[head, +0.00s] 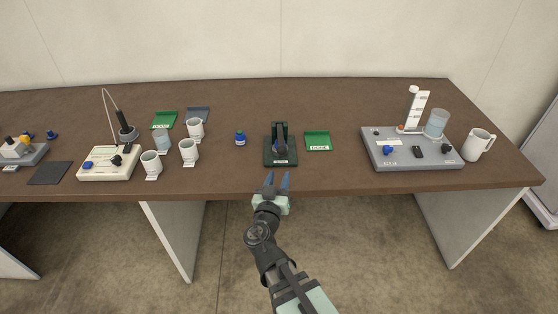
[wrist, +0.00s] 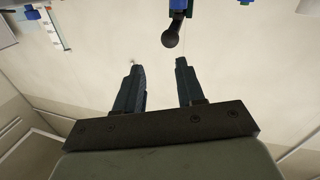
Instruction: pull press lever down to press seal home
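The press (head: 281,156) is a small dark green stand with a pale label on its base, near the table's front edge in the head view. In the wrist view a dark lever with a round knob (wrist: 171,40) hangs in from the top, beyond and between the fingertips. My gripper (head: 278,178) is in front of the press. In the wrist view my gripper (wrist: 157,64) is open, with nothing between its two fingers. The knob appears apart from both fingers. I cannot make out the seal inside the press.
White cups (head: 188,151) and a cream device (head: 105,165) are farther left. A grey station (head: 411,157) is at right. The table's front edge is clear near the press.

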